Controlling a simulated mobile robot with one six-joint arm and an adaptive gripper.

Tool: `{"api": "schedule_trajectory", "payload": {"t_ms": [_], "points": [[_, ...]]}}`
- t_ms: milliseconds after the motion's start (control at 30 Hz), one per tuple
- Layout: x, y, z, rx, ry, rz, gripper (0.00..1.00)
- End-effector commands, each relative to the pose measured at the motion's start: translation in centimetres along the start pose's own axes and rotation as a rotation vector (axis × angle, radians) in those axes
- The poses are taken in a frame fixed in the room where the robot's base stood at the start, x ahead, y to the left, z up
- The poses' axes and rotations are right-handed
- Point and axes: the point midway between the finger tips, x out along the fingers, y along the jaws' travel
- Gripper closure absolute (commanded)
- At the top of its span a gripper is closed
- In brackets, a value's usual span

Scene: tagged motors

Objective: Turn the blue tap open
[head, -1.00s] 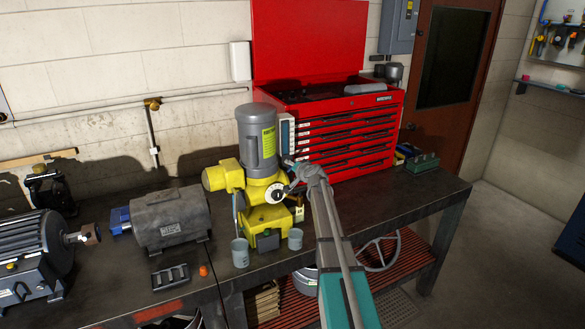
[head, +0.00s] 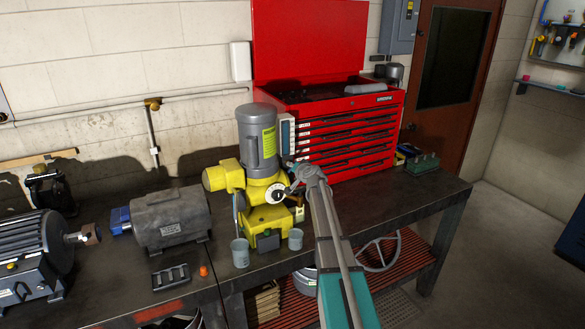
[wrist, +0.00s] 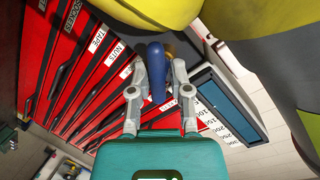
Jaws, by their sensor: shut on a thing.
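The blue tap handle (wrist: 156,65) is a rounded blue lever in the upper middle of the wrist view. A brass-coloured part shows just behind it. My gripper (wrist: 162,78) has its two grey fingers on either side of the lever and is shut on it. In the head view my gripper (head: 291,180) is at the right side of the yellow and grey motor unit (head: 262,140). The tap is too small and too covered by my gripper to make out there.
The red tool chest (head: 350,135) stands close behind my gripper. Two grey cups (head: 240,253) are at the bench's front edge, below the yellow unit. A grey motor (head: 172,215) is to the left.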

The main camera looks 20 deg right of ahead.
Motion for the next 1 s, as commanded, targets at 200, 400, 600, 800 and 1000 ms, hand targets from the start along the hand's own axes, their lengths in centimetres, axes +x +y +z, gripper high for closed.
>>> {"api": "schedule_trajectory", "payload": {"t_ms": [200,400,600,800,1000], "points": [[0.01,-0.08,0.07,-0.143,0.030,0.025,1.00],[0.01,-0.07,0.10,-0.303,0.065,0.053,1.00],[0.03,-0.11,0.17,-0.457,0.095,0.079,1.00],[0.04,-0.18,0.19,-0.566,0.117,0.098,1.00],[0.07,-0.32,0.21,-0.618,0.127,0.106,1.00]]}}
